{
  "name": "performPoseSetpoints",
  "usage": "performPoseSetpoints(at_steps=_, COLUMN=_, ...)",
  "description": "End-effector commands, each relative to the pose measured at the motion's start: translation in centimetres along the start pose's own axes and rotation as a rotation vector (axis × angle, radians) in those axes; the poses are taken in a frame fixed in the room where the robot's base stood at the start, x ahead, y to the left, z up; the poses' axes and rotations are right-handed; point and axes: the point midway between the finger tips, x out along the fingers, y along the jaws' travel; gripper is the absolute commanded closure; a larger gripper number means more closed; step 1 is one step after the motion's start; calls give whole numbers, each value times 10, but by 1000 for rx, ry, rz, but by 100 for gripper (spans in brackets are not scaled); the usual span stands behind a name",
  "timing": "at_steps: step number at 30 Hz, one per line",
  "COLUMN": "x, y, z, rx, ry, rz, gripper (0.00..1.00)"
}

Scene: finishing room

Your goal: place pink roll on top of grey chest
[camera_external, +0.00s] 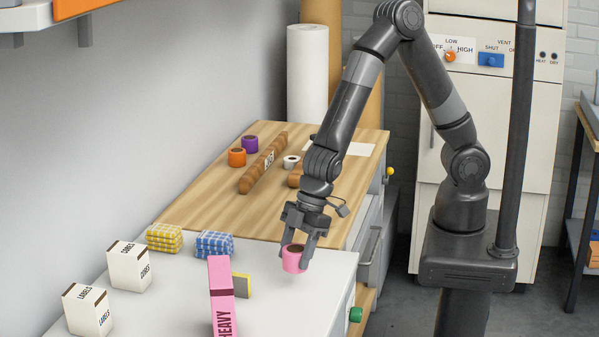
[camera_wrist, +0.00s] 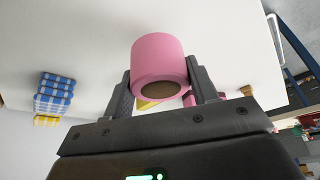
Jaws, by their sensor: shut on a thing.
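The pink roll (camera_external: 294,259) is between the fingers of my gripper (camera_external: 297,246), which is shut on it. It is over the back right part of a pale grey-white top (camera_external: 180,295); I cannot tell whether it touches that top. In the wrist view the pink roll (camera_wrist: 158,62) sits between the two dark fingers of my gripper (camera_wrist: 162,85), its dark core facing the camera. The pale top looks like that of the grey chest, but its front is mostly out of view.
Behind, a wooden bench (camera_external: 205,200) holds purple (camera_external: 250,144) and orange (camera_external: 237,157) rolls.

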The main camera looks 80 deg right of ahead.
Motion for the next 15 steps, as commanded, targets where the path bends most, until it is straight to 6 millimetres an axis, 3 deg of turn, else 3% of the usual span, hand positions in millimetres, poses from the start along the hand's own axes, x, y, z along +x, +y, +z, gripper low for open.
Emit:
performPoseSetpoints(at_steps=5, x=6, y=-3, z=0, rx=-1, ry=0, rz=0, gripper=71)
performPoseSetpoints(at_steps=15, x=38, y=-2, z=14, rx=-1, ry=-1, rz=0, gripper=71)
